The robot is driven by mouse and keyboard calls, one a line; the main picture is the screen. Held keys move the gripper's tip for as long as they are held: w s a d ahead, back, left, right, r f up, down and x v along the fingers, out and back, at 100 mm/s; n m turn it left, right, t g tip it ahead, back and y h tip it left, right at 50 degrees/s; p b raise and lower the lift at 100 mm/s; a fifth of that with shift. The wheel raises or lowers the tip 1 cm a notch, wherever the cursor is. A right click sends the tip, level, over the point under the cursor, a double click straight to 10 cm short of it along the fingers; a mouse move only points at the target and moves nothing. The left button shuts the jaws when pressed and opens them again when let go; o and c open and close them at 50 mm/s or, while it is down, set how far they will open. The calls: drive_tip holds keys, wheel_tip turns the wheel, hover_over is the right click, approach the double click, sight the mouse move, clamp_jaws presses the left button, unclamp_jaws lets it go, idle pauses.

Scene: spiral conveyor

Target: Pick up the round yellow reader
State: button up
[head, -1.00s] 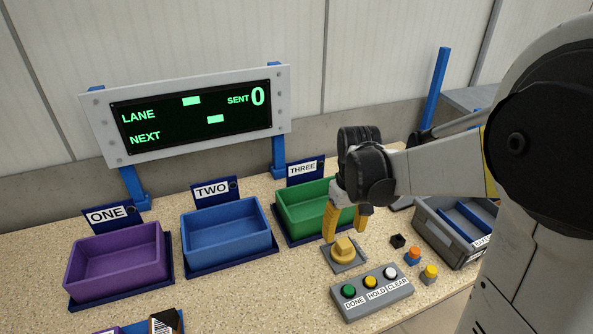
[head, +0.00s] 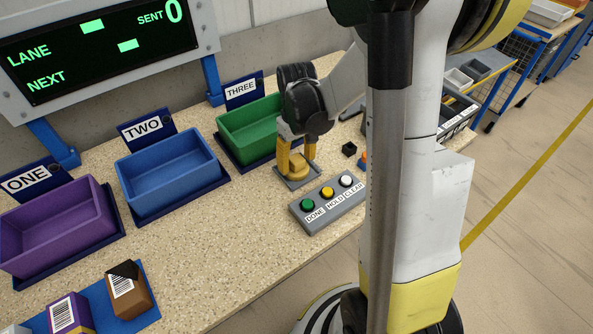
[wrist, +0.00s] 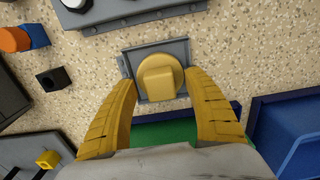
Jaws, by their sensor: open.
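The round yellow reader (head: 298,168) sits on a small grey square base on the speckled table, in front of the green bin. In the wrist view the reader (wrist: 159,76) shows as a yellow disc with a raised block-shaped top. My gripper (head: 297,155) points down at it, its yellow fingers low around the reader. In the wrist view my gripper (wrist: 166,92) is open, one finger to each side of the reader with visible gaps near the tips. I cannot tell whether either finger touches it.
A grey button box (head: 327,204) marked DONE, HOLD and CLEAR stands just in front of the reader. The green bin (head: 232,150) is close behind. A small black block (head: 349,149) lies to the right. Blue (head: 180,198) and purple (head: 75,258) bins stand further left.

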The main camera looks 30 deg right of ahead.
drive_tip(key=shift+f, duration=0.4)
drive_tip(key=shift+r, duration=0.1)
clamp_jaws()
